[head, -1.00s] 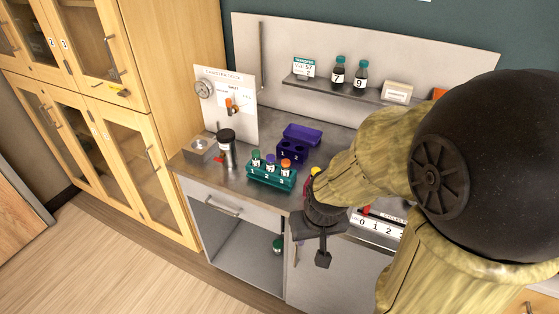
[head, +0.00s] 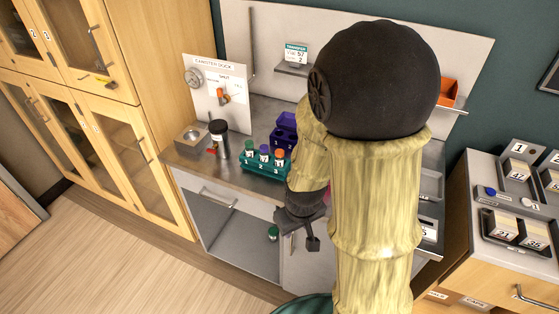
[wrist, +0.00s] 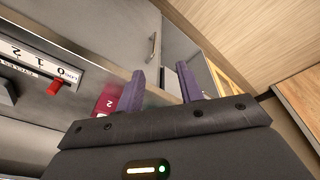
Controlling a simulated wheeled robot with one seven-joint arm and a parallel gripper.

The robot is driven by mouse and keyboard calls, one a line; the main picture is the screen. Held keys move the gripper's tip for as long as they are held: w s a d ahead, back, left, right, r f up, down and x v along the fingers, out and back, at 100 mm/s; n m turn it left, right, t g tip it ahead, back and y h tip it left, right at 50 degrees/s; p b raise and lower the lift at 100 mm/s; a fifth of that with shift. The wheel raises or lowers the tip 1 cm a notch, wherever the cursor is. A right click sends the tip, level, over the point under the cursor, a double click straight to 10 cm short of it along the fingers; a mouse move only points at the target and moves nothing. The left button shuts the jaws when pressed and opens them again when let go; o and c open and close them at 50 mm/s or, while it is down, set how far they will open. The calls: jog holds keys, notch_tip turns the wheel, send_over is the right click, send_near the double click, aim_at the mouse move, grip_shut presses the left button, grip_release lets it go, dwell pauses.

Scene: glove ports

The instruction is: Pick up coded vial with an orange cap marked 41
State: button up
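The orange-capped vial (head: 279,157) stands upright in the teal rack (head: 262,166) at the place marked 3. Its code is too small to read. A green-capped vial (head: 250,148) and a purple-capped vial (head: 264,153) stand to its left at 1 and 2. My gripper (head: 303,240) hangs in front of the bench, below and to the right of the rack. In the wrist view my gripper (wrist: 160,82) has its two purple fingers apart with nothing between them. No vial is seen in the wrist view.
A purple holder (head: 284,132) stands behind the rack. A dark-lidded canister (head: 220,139) stands to its left. Another green-capped item (head: 273,234) is in the open lower cabinet (head: 240,245). A side counter with trays (head: 515,195) is at right. My arm hides the bench's middle.

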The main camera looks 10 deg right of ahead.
jog(key=w+d+f+n+t+h+p, duration=0.2)
jog(key=f+n+h, duration=0.1)
jog(key=f+n, duration=0.3)
jog(key=w+d+f+n+t+h+p, duration=0.1)
jog(key=d+f+n+h+p, duration=0.2)
jog(key=n, duration=0.4)
jog(key=w+a+r+n+t+y, duration=0.1)
jog(key=w+a+r+n+t, duration=0.3)
jog(key=n, duration=0.4)
jog(key=w+a+r+n+t+y+p, duration=0.1)
jog(key=w+a+r+n+t, duration=0.2)
jog(key=n+t, duration=0.3)
jog(key=w+r+n, duration=0.1)
jog(key=n, duration=0.2)
jog(key=shift+a+r+y, duration=0.3)
jog(key=shift+a, duration=0.1)
jog(key=shift+w+f, duration=0.1)
jog(key=shift+w, duration=0.05)
